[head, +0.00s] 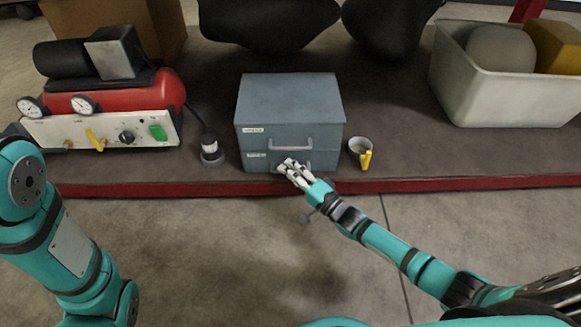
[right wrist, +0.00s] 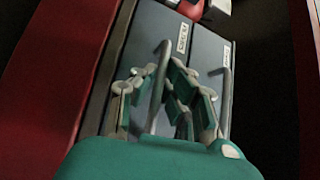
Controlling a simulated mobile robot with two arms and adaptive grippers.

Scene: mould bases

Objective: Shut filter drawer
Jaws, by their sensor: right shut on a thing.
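A grey-blue metal cabinet (head: 290,98) stands on the dark platform, with two drawer fronts, each with a bar handle and a white label. The upper drawer (head: 256,135) looks flush. The lower drawer (head: 250,163) looks flush or nearly so; I cannot tell if a small gap is left. My right gripper (head: 286,167) is at the lower drawer's front. In the right wrist view my right gripper (right wrist: 160,90) is shut on the lower handle (right wrist: 161,70), with fingers on both sides of it. The fingers hide part of this handle. My left arm shows at the left, but its gripper is out of view.
A red compressor (head: 120,97) stands left of the cabinet. A small cylindrical object (head: 211,152) and a cup with a yellow item (head: 360,150) flank the cabinet closely. A white bin (head: 480,98) stands at the right. The platform's red edge (head: 170,190) runs just below the drawer.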

